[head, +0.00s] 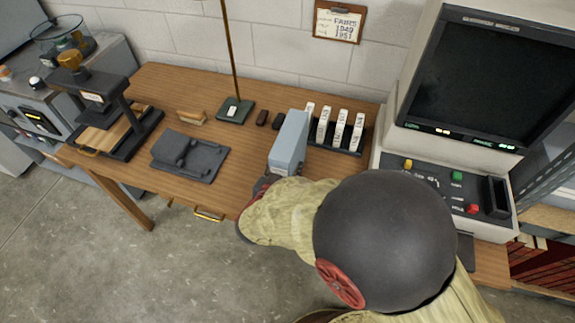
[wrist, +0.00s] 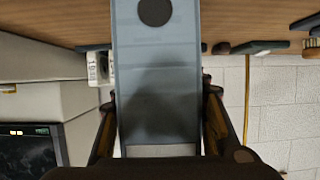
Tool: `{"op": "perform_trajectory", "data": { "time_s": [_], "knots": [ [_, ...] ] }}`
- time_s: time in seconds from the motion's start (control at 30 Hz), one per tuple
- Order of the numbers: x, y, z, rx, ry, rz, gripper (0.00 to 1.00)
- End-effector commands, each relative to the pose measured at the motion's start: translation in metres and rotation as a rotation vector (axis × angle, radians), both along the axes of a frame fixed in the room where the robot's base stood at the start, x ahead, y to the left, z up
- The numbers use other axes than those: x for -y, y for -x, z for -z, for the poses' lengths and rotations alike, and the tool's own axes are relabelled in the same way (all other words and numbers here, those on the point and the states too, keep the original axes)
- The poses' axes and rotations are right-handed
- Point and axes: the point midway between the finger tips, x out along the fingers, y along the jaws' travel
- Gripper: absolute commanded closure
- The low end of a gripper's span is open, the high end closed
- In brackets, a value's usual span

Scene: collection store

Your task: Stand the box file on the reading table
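The blue-grey box file (head: 290,142) is upright, slightly tilted in the head view, over the front-middle of the wooden reading table (head: 135,180). Whether its base touches the top is hidden by my arm. In the wrist view the box file (wrist: 157,60) fills the middle, with a dark round hole and a pale label strip. My gripper (wrist: 160,97) has one finger against each side of it and looks shut on it. In the head view the gripper is mostly hidden behind my arm.
A rack of several white boxes (head: 340,132) stands behind the file, right. A large screen machine (head: 450,190) fills the table's right end. A dark grey book cradle (head: 190,155) and a black press stand (head: 100,100) are at left. Bare wood lies between cradle and file.

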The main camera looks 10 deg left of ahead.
Motion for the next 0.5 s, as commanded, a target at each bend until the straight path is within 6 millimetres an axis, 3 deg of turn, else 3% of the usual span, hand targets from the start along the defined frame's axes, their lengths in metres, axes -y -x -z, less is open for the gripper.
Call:
{"op": "perform_trajectory", "data": {
  "time_s": [0.3, 0.5],
  "knots": [
    [0.0001, 0.0001, 0.0002, -0.001, 0.000, 0.000, 0.39],
    [0.0001, 0.0001, 0.0002, -0.001, 0.000, 0.000, 0.38]
  ]
}}
